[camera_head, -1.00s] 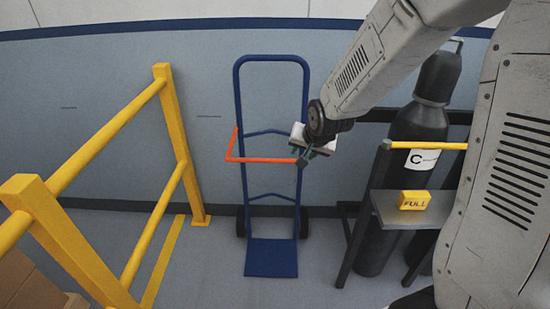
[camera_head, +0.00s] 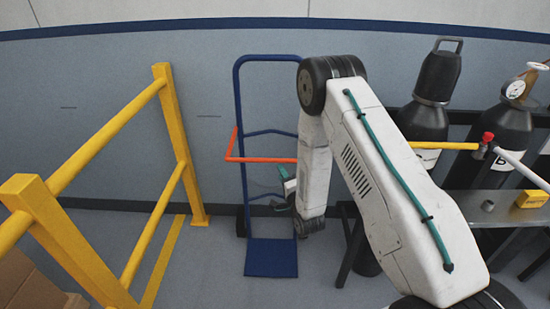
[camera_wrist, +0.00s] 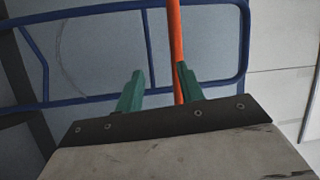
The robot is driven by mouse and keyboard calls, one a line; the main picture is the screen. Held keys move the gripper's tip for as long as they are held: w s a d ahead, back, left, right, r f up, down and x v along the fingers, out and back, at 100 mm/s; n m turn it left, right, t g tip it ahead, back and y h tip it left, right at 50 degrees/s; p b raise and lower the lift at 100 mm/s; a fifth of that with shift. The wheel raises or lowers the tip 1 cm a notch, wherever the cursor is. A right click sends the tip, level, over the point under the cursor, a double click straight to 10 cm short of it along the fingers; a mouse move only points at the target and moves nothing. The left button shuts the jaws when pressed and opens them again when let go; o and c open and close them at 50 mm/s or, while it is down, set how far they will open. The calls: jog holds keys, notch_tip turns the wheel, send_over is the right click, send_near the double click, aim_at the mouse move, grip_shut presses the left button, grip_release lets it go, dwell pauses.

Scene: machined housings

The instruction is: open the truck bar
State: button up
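The orange bar (camera_head: 262,160) is on the blue hand truck (camera_head: 237,90), which stands upright against the wall. In the head view it juts out at the left side and runs across the front. Its right end is hidden behind my arm. My gripper (camera_head: 279,185) is in front of the truck, just below the bar's right part. In the wrist view my green fingertips (camera_wrist: 160,82) are apart with nothing clamped between them. The orange bar (camera_wrist: 174,35) runs close beside the right finger, on its inner side. I cannot tell whether they touch.
Dark gas cylinders (camera_head: 423,118) in a rack with a yellow bar (camera_head: 448,146) stand at the right. The floor in front of the truck is clear on the left.

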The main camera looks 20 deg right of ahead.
jog(key=w+r+t, duration=0.1)
jog(key=w+r, duration=0.2)
jog(key=w, duration=0.4)
jog(key=shift+w+a+m, duration=0.25)
jog(key=shift+a+m, duration=0.05)
jog(key=shift+m, duration=0.1)
jog(key=shift+r, duration=0.1)
grip_shut()
